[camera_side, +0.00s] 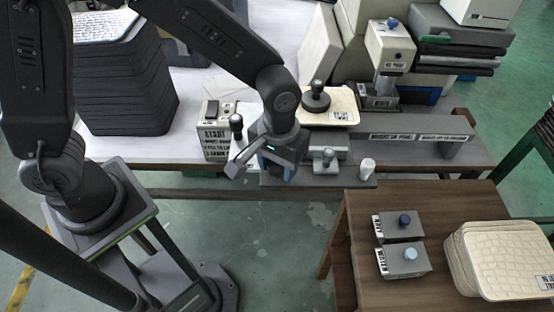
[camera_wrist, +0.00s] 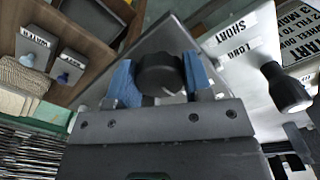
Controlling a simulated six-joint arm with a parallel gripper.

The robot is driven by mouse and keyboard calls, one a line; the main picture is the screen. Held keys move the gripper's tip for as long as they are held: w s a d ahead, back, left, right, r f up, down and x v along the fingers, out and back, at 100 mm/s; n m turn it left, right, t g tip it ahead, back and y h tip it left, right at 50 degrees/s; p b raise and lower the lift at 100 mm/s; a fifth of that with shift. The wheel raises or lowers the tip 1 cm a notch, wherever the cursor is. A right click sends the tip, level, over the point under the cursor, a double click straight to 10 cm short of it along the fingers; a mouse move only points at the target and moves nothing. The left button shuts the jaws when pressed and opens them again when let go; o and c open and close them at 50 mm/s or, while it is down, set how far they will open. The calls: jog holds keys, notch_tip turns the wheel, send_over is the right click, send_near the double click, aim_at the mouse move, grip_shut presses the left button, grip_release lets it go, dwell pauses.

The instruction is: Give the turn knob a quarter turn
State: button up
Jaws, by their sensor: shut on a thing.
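The turn knob is a dark round knob (camera_wrist: 160,73) in the middle of the wrist view, on a grey panel. One blue finger of my gripper (camera_wrist: 160,84) is on each side of it, and the jaws are shut on it. In the side view my gripper (camera_side: 277,168) points down at the front edge of the long bench and hides the knob.
A metal fixture (camera_side: 328,160) and white cylinder (camera_side: 367,168) stand to the right. A wooden table (camera_side: 350,215) holds two grey knob boxes and stacked cream panels (camera_side: 505,262).

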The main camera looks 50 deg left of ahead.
jog(key=m, duration=0.9)
jog(key=shift+m, duration=0.4)
jog(key=o, duration=0.8)
jog(key=n, duration=0.4)
jog(key=shift+n, duration=0.4)
jog(key=n, duration=0.5)
jog(key=shift+c, duration=0.4)
